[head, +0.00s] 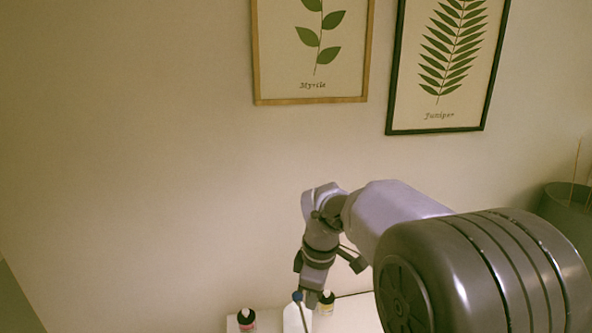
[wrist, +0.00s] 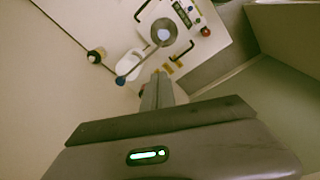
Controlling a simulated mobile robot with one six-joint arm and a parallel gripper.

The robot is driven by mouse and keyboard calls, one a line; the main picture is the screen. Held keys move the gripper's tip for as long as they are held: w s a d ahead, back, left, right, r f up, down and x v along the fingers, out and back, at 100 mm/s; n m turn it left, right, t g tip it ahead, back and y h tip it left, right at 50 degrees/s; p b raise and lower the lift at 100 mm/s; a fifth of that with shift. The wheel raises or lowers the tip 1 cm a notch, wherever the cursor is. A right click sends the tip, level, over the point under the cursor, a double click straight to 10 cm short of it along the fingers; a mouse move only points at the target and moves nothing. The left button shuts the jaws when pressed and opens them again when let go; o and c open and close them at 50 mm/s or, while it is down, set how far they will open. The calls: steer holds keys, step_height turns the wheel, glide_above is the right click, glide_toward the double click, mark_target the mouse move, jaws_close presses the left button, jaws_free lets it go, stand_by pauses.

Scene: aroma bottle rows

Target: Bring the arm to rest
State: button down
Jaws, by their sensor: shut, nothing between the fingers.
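My gripper (head: 311,300) hangs at the end of my arm in the head view, pointing down at the bottom of the frame over a white surface (head: 352,316). In the wrist view my gripper (wrist: 161,75) shows as a narrow pair of fingers pressed together, with nothing between them. A bottle with a black cap (head: 246,319) stands left of the gripper. Another dark-capped bottle with a yellowish body (head: 327,304) is close behind or beside the fingertips; I cannot tell whether they touch.
In the wrist view a white part with a blue knob (wrist: 121,79) and a round grey part (wrist: 163,33) lie just beyond the fingertips. A panel with black handles (wrist: 182,50) is near. Framed Myrtle (head: 312,50) and Juniper (head: 445,60) prints hang on the wall.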

steer(key=s+d+f+m+t+b, duration=0.1)
steer(key=s+d+f+m+b, duration=0.1)
steer(key=s+m+b, duration=0.2)
steer(key=s+d+f+m+t+b, duration=0.2)
steer(key=s+m+b, duration=0.3)
steer(key=s, duration=0.8)
steer(key=s+d+f+m+t+y+b, duration=0.1)
steer(key=s+d+f+m+b, duration=0.1)
steer(key=s+m+b, duration=0.3)
steer(key=s+m, duration=0.4)
steer(key=m, duration=0.1)
steer(key=shift+d+f+t, duration=0.25)
steer(key=shift+f+t, duration=0.05)
steer(key=shift+f, duration=0.1)
steer(key=shift+s, duration=0.1)
